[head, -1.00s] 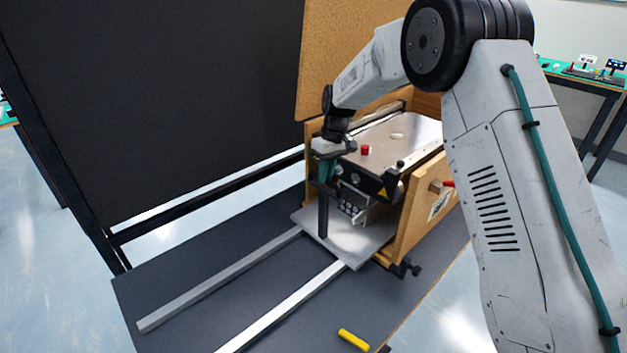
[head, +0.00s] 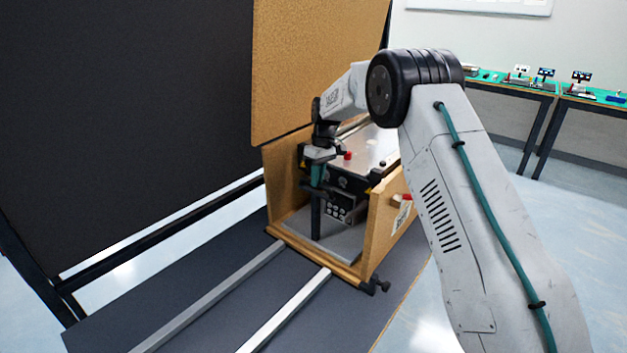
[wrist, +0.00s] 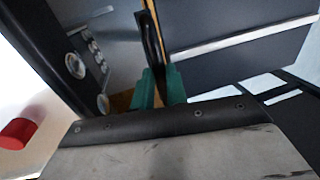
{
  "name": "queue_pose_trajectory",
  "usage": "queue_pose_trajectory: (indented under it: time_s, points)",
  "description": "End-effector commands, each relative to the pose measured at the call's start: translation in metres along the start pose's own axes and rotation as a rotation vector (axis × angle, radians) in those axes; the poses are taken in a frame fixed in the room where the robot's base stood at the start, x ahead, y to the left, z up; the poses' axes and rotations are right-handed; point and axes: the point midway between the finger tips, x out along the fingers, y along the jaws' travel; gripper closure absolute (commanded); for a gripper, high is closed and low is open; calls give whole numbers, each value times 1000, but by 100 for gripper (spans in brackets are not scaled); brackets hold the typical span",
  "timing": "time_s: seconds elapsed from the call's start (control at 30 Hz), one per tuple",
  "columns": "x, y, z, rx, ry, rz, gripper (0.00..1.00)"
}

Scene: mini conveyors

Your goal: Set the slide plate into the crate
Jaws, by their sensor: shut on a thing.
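The slide plate (head: 337,246) is a flat grey plate under a mini conveyor (head: 345,190) with a black control panel. It lies inside the wooden crate (head: 383,228), its front edge close to the crate's front sill. A black upright post (head: 316,217) rises at the plate's front left. My gripper (head: 317,178) points down with green fingers shut on the top of this post. In the wrist view, the fingers (wrist: 158,90) close around the black post (wrist: 153,40). The plate's rear part is hidden under the conveyor.
Two pale rails (head: 284,311) run over the dark mat from the crate's open front. A tall cork-coloured panel (head: 310,70) stands behind the crate, and a black board (head: 120,110) is at left. Black clamp knobs (head: 375,286) stick out at the crate's front right corner.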

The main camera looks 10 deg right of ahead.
Motion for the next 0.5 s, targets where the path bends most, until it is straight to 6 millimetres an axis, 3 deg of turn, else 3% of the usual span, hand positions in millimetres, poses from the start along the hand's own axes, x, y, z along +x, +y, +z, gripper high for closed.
queue_pose_trajectory:
  time_s: [0.43,0.47,0.5]
  points:
    - [-1,1,-1,-3,1,2,100]
    - [-1,1,-1,-3,1,2,77]
    - [-1,1,-1,-2,1,2,66]
